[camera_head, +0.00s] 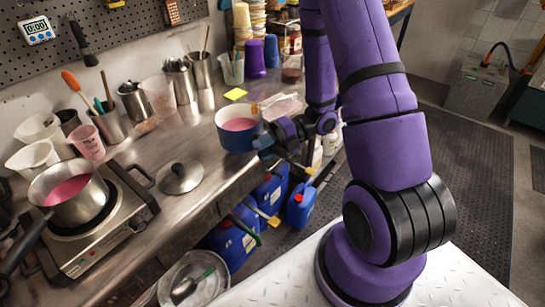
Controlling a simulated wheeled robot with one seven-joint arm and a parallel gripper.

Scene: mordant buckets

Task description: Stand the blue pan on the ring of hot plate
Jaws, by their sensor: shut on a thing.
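The blue pan (227,137) holds pink liquid and is upright at the front edge of the steel bench, right of centre. My gripper (265,143) is at the pan's right side, shut on it; the fingertips are small and partly hidden, and I cannot tell whether the pan is lifted. The hot plate (121,242) stands at the bench's left end. A steel pan (88,209) with pink liquid sits on it and covers most of its ring; its dark handle points to the lower left.
A lid (181,179) with a black knob lies on the bench between the hot plate and the blue pan. Steel canisters (110,126) and white jugs (37,128) line the back. A yellow pad (235,94) lies behind the blue pan. Blue jerrycans (229,242) stand below the bench.

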